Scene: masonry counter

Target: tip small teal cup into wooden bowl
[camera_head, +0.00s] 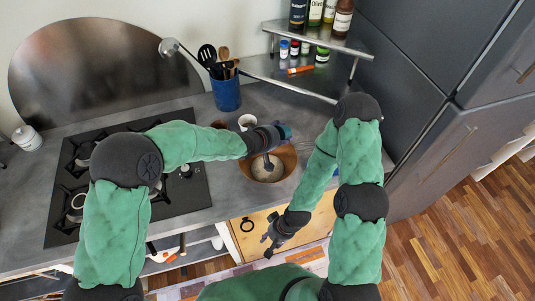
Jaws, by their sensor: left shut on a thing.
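My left gripper (272,138) is shut on the small teal cup (286,131), of which only a little shows past the dark fingers. They are over the back edge of the wooden bowl (289,163). The bowl is brown, stands on the grey counter near its front edge and has something pale inside. The gripper hides part of the bowl, and I cannot tell how far the cup is tilted. My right gripper (267,245) hangs low in front of the counter, away from the bowl; its fingers look apart and empty.
A white cup (246,121) stands just behind my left gripper. A blue utensil holder (226,93) is farther back. A metal shelf (318,82) with bottles and jars is at the back right. A black hob (187,197) lies to the left; dark cabinets (400,80) stand right.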

